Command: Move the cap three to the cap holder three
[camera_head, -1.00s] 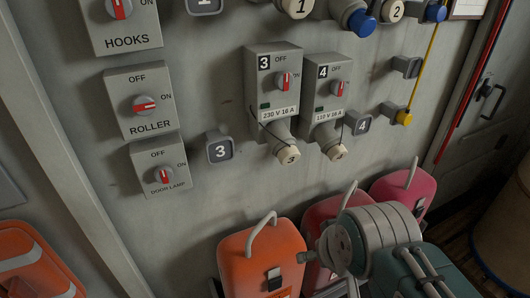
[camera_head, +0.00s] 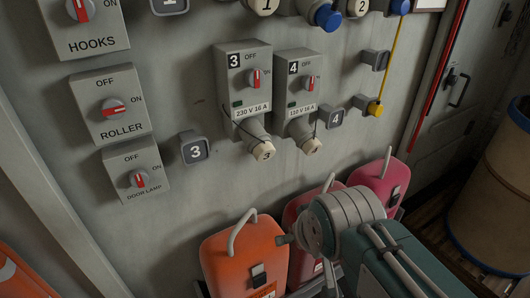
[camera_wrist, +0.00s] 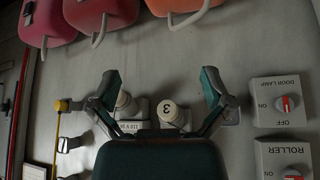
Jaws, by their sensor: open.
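Cap three (camera_head: 264,151) is a cream round cap marked 3 on the grey angled socket under switch box three (camera_head: 243,75). Cap holder three (camera_head: 195,148) is a grey square holder marked 3 on the wall, left of that socket, and looks empty. In the wrist view, which is upside down, my gripper (camera_wrist: 160,78) is open with its two green-padded fingers spread. Cap three (camera_wrist: 168,110) shows between the fingers, nearer the palm in the picture, and nothing is held. A grey piece beside the right finger is partly hidden. My gripper's fingers cannot be made out in the head view.
Cap four (camera_head: 311,146) sits on the socket under box four (camera_head: 297,80), close beside cap three. Holder four (camera_head: 336,118) is to its right. Orange (camera_head: 240,265) and pink cases stand below. Switch boxes such as ROLLER (camera_head: 110,105) are at left.

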